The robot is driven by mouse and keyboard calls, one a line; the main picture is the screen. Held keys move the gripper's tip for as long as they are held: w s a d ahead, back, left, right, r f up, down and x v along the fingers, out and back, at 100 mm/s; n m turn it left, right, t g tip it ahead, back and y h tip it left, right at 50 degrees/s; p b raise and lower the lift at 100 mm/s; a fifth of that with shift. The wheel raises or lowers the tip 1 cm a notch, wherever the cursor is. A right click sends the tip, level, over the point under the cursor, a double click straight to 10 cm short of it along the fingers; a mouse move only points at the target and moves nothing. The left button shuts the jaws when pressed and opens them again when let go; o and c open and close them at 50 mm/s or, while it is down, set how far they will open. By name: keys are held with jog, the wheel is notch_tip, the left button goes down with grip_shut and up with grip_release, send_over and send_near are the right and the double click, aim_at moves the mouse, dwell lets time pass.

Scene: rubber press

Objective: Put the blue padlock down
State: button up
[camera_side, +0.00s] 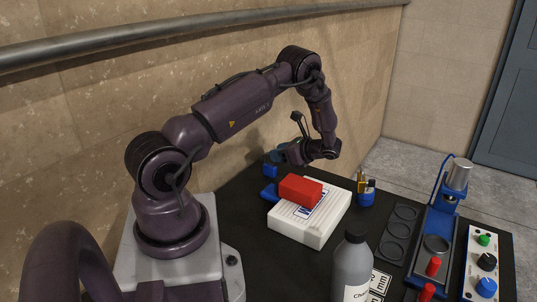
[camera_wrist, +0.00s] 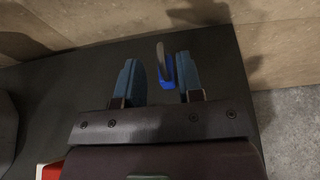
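The blue padlock (camera_wrist: 167,76) shows in the wrist view between my two blue finger pads, with its shackle toward the top. It is close to the right finger, with a clear gap to the left one. Whether the right finger touches the padlock I cannot tell.
A red block (camera_side: 300,190) lies on a white box (camera_side: 302,228), with a blue object (camera_side: 269,194) beside it. A blue pen cup (camera_side: 366,197), grey bottle (camera_side: 352,270), blue press (camera_side: 438,222) and control panel (camera_side: 481,266) stand to the right. The wall is close behind.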

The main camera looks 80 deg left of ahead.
jog(key=w+d+r+n+t+h, duration=0.3)
jog(key=d+r+n+t+h, duration=0.3)
jog(key=d+r, duration=1.45)
jog(key=s+d+r+n+t+h, duration=0.1)
jog(key=s+d+r+t, duration=0.2)
jog(key=d, duration=0.4)
jog(key=s+d+r+n+t+h, duration=0.2)
jog(key=s+d+r+t, duration=0.2)
jog(key=s+d+t, duration=0.2)
jog(key=shift+s+d+h, duration=0.3)
jog(key=shift+s+d, duration=0.65)
jog(key=shift+s, duration=0.1)
jog(key=shift+r, duration=0.15)
